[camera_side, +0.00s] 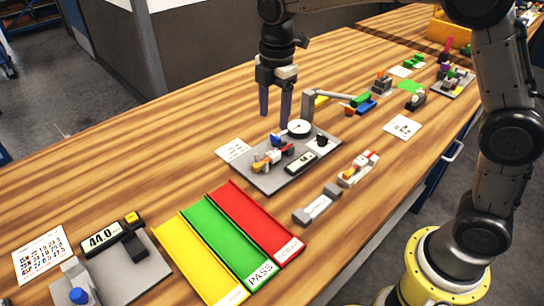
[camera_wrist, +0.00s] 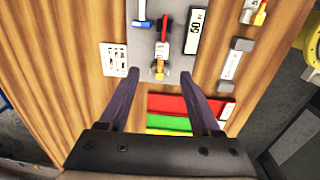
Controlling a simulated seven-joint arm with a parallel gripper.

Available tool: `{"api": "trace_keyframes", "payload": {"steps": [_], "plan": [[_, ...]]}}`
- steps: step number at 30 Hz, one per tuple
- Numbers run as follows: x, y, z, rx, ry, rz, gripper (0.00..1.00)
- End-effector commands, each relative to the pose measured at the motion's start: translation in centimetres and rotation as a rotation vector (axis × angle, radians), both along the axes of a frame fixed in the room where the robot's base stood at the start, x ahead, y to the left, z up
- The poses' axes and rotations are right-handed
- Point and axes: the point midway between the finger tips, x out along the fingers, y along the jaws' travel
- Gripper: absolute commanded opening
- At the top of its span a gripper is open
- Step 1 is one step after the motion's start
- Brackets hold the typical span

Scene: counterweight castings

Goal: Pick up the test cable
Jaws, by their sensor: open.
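My gripper (camera_side: 274,117) is open and empty, with its two dark fingers pointing down above the grey fixture plate (camera_side: 272,183). In the wrist view my gripper (camera_wrist: 160,74) has its fingertips apart, with a small yellow and red piece (camera_wrist: 159,66) lying between them in the picture. That piece, on the plate in the side view (camera_side: 266,160), appears lower than the fingers. I cannot tell surely which item is the test cable; no clear loose cable shows.
Yellow, green and red trays (camera_side: 262,222) lie in front. A grey block (camera_side: 317,205) and a white-and-red piece (camera_side: 358,168) sit at right.

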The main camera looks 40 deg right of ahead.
Motion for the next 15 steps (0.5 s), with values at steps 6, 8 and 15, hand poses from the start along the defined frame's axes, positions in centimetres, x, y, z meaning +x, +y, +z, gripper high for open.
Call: {"api": "trace_keyframes", "payload": {"steps": [6, 8, 15], "plan": [[0.1, -0.1, -4.0, -0.001, 0.003, -0.001, 0.65], [0.2, -0.1, -4.7, -0.001, 0.002, -0.002, 0.65], [0.2, -0.1, -6.3, 0.000, 0.001, -0.002, 0.65]]}}
